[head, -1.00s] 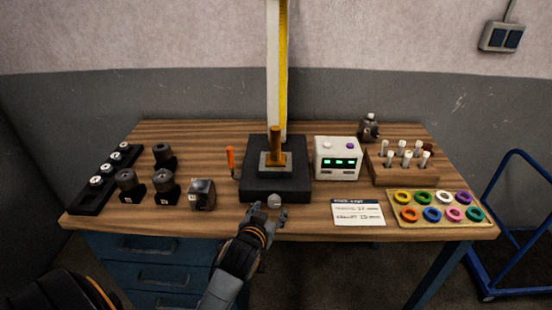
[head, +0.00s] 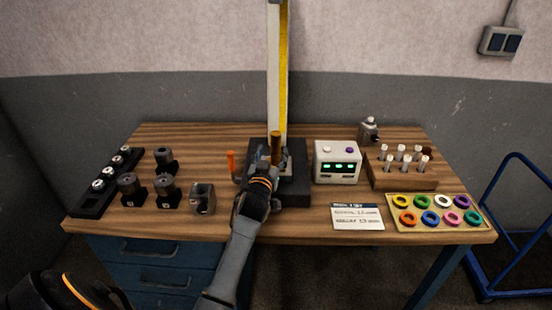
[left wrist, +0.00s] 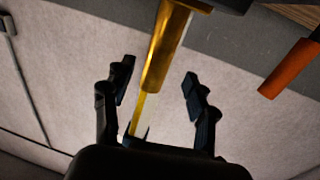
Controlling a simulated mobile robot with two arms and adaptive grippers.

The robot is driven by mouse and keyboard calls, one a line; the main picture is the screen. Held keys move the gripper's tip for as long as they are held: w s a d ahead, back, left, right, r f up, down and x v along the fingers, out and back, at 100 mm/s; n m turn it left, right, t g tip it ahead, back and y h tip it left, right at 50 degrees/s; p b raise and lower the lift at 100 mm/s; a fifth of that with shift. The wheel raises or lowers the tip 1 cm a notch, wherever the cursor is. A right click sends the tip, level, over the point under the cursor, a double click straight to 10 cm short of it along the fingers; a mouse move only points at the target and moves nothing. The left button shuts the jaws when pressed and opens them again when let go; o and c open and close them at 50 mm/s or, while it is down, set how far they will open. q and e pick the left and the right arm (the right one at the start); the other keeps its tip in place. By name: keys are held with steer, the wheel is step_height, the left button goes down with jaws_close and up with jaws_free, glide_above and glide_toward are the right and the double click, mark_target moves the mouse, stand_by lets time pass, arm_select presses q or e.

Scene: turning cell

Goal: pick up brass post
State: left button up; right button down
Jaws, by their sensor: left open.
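The brass post (head: 276,145) stands upright on the black base block (head: 292,190) in the middle of the bench. My left gripper (head: 266,158) is at the post in the head view and hides its lower part and the seat under it. In the left wrist view the brass post (left wrist: 165,45) reaches in from the top, its end between the two spread fingers of the left gripper (left wrist: 158,74). A gap shows on the right side; I cannot tell whether either finger touches it. My right gripper is not in view.
An orange-handled tool (head: 231,162) stands close left of the base block. A white box with green displays (head: 338,161) is close on the right. A tall white and yellow column (head: 278,70) rises behind. Dark holders (head: 166,190) stand to the left. The front bench edge near the card (head: 358,215) is fairly clear.

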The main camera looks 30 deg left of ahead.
mark_target(275, 149)
arm_select(q)
steer(key=shift+f+p+x, duration=0.25)
steer(key=shift+p+x, duration=0.1)
steer(key=shift+x, duration=0.95)
steer(key=shift+f+p+x, duration=0.25)
steer(key=shift+p+x, duration=0.05)
steer(key=shift+x, duration=1)
steer(key=shift+d, duration=0.15)
steer(key=shift+c, duration=0.5)
jaws_close()
steer(key=shift+w+r, duration=0.1)
steer(key=shift+r, duration=0.25)
